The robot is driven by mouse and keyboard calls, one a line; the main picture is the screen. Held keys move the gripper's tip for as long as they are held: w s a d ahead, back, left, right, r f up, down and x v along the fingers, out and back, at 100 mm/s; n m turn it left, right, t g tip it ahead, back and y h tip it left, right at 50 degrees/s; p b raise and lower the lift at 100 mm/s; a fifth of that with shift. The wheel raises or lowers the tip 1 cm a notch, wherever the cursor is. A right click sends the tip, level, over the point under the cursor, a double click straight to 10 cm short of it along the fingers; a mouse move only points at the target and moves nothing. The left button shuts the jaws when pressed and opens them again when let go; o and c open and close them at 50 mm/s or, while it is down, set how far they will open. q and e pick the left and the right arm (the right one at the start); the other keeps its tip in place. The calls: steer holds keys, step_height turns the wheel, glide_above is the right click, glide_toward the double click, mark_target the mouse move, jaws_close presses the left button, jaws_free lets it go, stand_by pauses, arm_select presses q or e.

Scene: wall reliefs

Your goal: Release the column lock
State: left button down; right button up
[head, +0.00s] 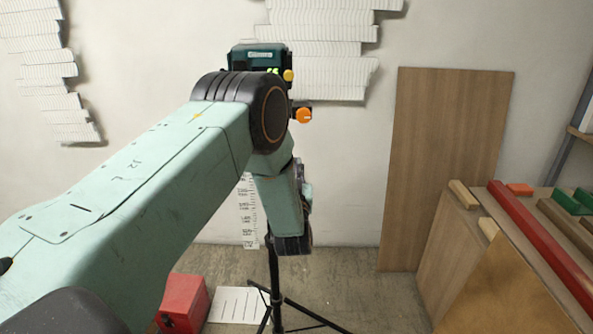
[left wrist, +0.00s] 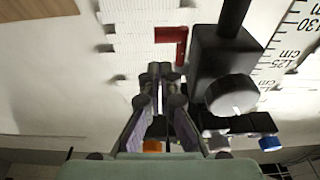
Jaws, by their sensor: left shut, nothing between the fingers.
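A black tripod (head: 274,275) stands on the floor, mostly behind my left arm in the head view. A teal and black device (head: 258,57) with a yellow knob (head: 288,75) sits at its top, and an orange knob (head: 303,116) shows below. In the left wrist view, a dark column (left wrist: 234,16) enters a black block (left wrist: 222,62) with a round silver-grey knob (left wrist: 232,95). My left gripper (left wrist: 160,72) is shut and empty, left of the block and knob. Its fingertips are hidden in the head view. I cannot tell which part is the column lock.
A red L-shaped piece (left wrist: 171,44) shows beyond the fingertips. A measuring scale (head: 248,205) runs up the wall behind the tripod. A red box (head: 184,302) stands at the tripod's left. A wooden board (head: 443,165) leans on the wall; a bench with a red beam (head: 535,235) is at right.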

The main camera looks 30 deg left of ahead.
arm_select(q)
steer(key=shift+w+a+f, duration=0.55)
steer(key=shift+w+f, duration=0.05)
steer(key=shift+w, duration=0.15)
steer(key=shift+f+b, duration=0.1)
steer(key=shift+b, duration=0.25)
